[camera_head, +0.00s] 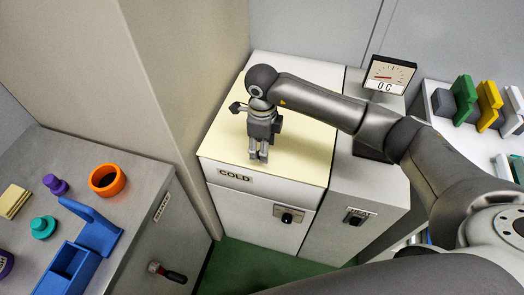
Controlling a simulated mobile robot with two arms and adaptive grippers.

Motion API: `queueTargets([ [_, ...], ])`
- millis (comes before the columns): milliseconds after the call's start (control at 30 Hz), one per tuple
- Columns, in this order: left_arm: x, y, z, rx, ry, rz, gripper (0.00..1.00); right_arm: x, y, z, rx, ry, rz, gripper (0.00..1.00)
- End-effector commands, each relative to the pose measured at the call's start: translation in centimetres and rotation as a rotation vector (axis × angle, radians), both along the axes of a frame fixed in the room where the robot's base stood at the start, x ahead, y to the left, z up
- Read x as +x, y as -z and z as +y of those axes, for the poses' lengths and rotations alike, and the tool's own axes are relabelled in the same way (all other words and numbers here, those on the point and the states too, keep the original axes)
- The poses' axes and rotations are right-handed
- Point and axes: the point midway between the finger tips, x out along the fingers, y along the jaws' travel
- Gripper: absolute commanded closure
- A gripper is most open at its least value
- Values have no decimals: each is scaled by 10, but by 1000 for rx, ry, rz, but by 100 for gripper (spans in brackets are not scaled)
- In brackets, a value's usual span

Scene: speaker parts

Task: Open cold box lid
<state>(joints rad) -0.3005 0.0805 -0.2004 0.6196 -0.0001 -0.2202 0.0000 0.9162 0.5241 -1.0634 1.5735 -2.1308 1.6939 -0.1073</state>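The cold box (250,202) is a white cabinet with a "COLD" label on its front edge. Its pale yellow lid (306,155) lies flat on top and looks closed. My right arm reaches in from the right across the lid. My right gripper (258,158) points down over the lid near its front edge, above the label. Its fingertips look close together, but I cannot tell whether they are shut or touch the lid. The arm hides part of the lid. My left gripper is not in view.
A left bench (130,215) holds an orange ring (107,180) and a blue box (70,268). A right shelf holds coloured parts (488,100). Green floor (262,258) shows in front.

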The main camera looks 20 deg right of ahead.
Motion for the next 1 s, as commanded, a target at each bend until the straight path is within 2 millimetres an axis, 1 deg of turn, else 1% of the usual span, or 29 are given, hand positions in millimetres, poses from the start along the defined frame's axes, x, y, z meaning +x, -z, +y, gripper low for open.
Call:
queueTargets([
  [100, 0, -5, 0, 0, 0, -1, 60, -1, 18, 1, 1, 1, 2, 51],
  [233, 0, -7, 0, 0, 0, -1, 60, 0, 32, 0, 2, 1, 1, 51],
  [400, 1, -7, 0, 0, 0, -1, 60, 0, 39, 0, 1, 0, -2, 51],
  [600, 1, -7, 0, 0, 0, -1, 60, 0, 39, 1, 2, 0, -1, 51],
  [667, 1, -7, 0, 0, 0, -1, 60, 0, 39, 1, 2, 0, -1, 58],
  [900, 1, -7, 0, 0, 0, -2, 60, 0, 39, 1, 2, 0, -1, 89],
  [1000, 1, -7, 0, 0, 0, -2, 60, 0, 39, 1, 2, 0, -1, 100],
])
